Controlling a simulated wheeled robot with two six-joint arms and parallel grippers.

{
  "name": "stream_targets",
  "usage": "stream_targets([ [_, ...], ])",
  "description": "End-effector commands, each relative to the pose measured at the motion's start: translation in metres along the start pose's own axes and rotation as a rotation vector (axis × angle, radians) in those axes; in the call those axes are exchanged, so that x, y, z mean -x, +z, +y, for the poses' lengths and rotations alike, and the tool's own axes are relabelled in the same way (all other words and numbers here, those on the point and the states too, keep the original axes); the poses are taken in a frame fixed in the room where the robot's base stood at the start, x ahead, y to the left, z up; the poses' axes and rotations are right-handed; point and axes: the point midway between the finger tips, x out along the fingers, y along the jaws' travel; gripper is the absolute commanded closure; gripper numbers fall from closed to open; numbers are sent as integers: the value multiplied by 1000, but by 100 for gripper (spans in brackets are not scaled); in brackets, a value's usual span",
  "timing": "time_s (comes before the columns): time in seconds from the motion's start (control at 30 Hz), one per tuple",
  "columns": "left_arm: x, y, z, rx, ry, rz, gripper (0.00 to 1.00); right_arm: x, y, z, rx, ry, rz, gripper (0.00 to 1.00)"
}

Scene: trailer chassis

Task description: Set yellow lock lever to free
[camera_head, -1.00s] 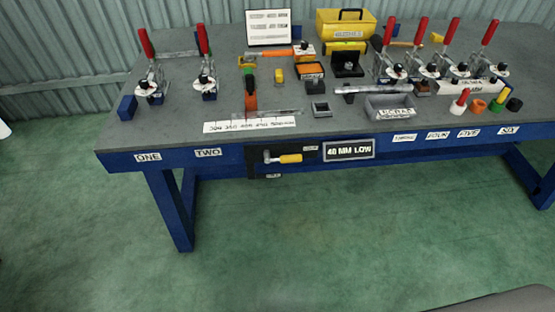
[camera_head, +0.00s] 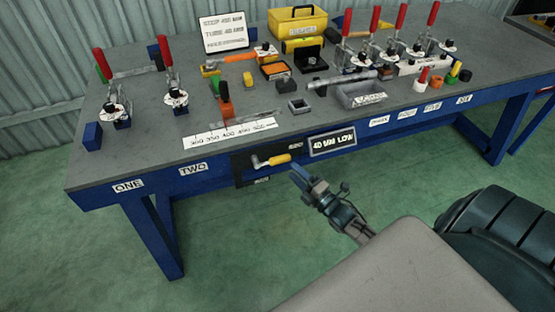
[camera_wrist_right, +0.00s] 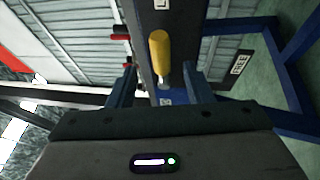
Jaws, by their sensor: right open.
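The yellow lock lever (camera_head: 277,160) sticks out sideways from a dark panel (camera_head: 243,172) on the table's front edge, its metal pivot end at the left. My right gripper (camera_head: 301,176) is just right of and below the lever handle in the head view, apart from it. In the right wrist view the yellow handle (camera_wrist_right: 159,50) lies ahead, between the lines of the two open fingers (camera_wrist_right: 160,85), with nothing held. My left gripper is out of view.
A "40 MM LOW" sign (camera_head: 332,143) is fixed right of the lever, close to the right gripper. The blue table (camera_head: 165,110) carries red-handled clamps (camera_head: 110,85), a yellow toolbox (camera_head: 297,22) and a grey bin (camera_head: 360,95). The green floor before it is clear.

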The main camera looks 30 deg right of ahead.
Motion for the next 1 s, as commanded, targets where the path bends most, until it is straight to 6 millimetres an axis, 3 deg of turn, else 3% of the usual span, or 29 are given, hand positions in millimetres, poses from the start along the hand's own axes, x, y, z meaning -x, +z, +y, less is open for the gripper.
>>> stream_targets([
  [0.1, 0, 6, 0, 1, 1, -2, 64, -26, 0, 2, -2, 2, -3, 54],
  [0.33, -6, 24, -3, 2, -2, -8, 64, -60, 0, 1, -3, 0, -3, 54],
  [0.5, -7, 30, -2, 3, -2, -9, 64, -71, 0, 0, -3, -1, -2, 54],
  [0.8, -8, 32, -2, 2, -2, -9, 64, -72, 0, -1, -3, -3, -1, 54],
  [1.0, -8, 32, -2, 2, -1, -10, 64, -72, 0, -1, -3, -3, -2, 93],
])
